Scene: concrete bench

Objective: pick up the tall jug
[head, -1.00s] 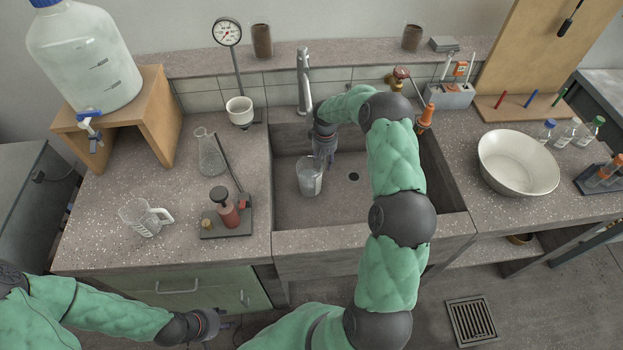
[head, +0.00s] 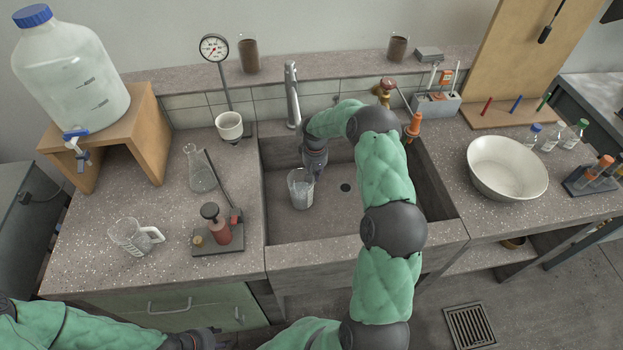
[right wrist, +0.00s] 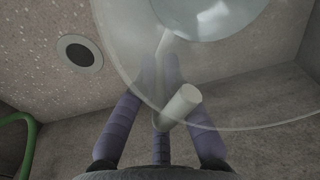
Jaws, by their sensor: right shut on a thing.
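The tall jug (head: 300,191), clear and upright, stands in the sink left of the drain. My right gripper (head: 313,171) is at its right side, shut on its handle. In the right wrist view the see-through jug (right wrist: 235,104) fills the upper right, and its pale handle (right wrist: 179,106) lies between the dark fingers of my right gripper (right wrist: 162,92). A wider clear jug (head: 130,238) with a handle stands on the bench at left. My left gripper (head: 208,341) is at the bottom edge, mostly cut off, away from both jugs.
The sink (head: 400,208) has a faucet (head: 291,95) at its back and a drain (head: 345,188) in its floor. A flask (head: 201,172) and a small stand (head: 218,238) are on the bench left of it. A white bowl (head: 507,168) stands to the right.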

